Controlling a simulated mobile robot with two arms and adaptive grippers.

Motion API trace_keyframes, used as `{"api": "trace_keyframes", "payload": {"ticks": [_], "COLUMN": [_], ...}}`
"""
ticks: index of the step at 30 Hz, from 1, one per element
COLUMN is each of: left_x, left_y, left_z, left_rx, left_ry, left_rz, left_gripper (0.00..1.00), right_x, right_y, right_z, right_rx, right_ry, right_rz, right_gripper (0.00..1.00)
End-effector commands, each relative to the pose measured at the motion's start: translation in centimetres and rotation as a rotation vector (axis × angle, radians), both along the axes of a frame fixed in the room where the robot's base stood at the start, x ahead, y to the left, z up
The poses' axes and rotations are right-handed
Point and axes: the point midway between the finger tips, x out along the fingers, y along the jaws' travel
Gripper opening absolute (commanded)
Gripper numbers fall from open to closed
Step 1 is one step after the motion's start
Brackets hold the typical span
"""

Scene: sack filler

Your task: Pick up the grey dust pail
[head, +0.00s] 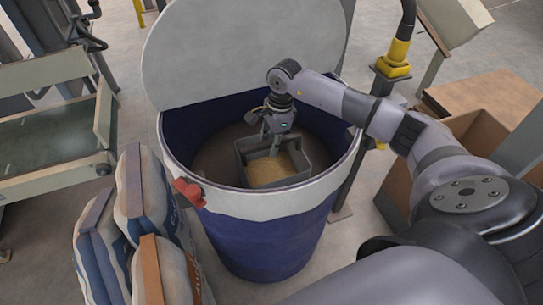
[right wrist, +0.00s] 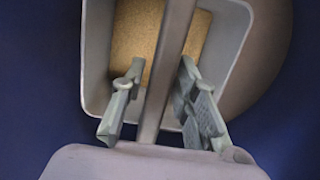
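The grey dust pail (head: 305,160) sits inside a large blue drum (head: 265,238), with tan dust (head: 270,170) in it. My right gripper (head: 272,141) reaches down into the drum over the pail. In the right wrist view, the pail (right wrist: 97,62) shows from above, with its bar-like handle (right wrist: 166,70) crossing over the dust. The fingers of my right gripper (right wrist: 161,75) are apart, one on each side of the handle, with gaps to it. My left gripper is not in view.
Filled sacks (head: 150,200) lean at the front left. An open cardboard box (head: 490,130) stands at the right.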

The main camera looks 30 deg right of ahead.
Motion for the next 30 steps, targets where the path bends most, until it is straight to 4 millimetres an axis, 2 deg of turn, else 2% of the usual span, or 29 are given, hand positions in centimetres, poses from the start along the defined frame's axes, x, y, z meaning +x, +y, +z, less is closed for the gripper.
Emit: {"api": "trace_keyframes", "payload": {"ticks": [1,11,30], "left_x": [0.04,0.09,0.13], "left_y": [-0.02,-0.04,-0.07], "left_z": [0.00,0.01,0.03], "left_rx": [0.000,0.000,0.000], "left_ry": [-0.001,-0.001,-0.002], "left_rz": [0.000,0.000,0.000], "left_gripper": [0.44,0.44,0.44], "right_x": [0.01,0.01,0.11], "right_y": [-0.01,-0.01,-0.01], "right_z": [0.03,0.05,0.22], "right_rx": [0.000,0.000,0.001], "right_ry": [0.000,0.000,-0.004], "right_rz": [0.000,0.000,-0.001], "right_gripper": [0.22,0.00,0.00]}}
